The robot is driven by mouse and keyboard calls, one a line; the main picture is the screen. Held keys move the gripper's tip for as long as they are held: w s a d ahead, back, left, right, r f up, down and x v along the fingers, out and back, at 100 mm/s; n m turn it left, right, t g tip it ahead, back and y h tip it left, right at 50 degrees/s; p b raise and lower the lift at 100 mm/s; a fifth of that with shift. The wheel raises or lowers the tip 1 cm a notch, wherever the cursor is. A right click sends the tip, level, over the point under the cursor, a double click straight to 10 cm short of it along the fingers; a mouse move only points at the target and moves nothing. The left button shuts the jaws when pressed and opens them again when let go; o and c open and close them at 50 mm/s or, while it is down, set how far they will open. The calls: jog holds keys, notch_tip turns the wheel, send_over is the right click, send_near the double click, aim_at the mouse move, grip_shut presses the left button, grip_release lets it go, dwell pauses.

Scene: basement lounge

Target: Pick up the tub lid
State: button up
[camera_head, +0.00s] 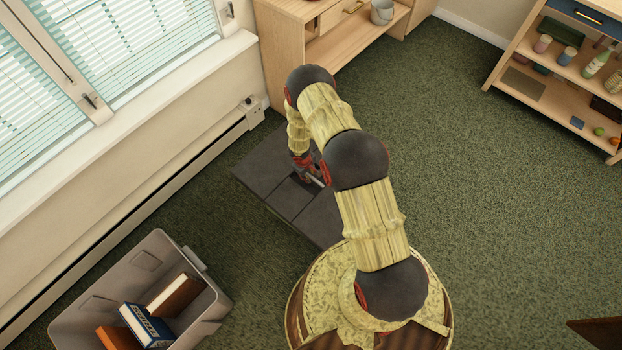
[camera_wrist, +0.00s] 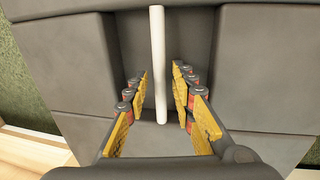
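The tub lid (camera_head: 262,172) is a dark grey slab with panel grooves, lying on the green carpet left of my arm. In the wrist view the lid (camera_wrist: 70,70) fills most of the picture. A thin white bar handle (camera_wrist: 158,50) runs across a recess in it. My gripper (camera_wrist: 160,72) is open, with one yellow-padded finger on each side of the bar. A gap shows between the bar and each finger. In the head view my gripper (camera_head: 311,176) is at the lid, and my arm hides part of the lid.
A grey tub (camera_head: 88,278) with several books inside stands at the lower left. A wooden cabinet (camera_head: 287,50) is beyond the lid, and a stocked shelf (camera_head: 535,90) is at the upper right. A baseboard heater (camera_head: 190,165) lines the left wall.

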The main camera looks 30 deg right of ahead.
grip_shut()
dwell(0.7)
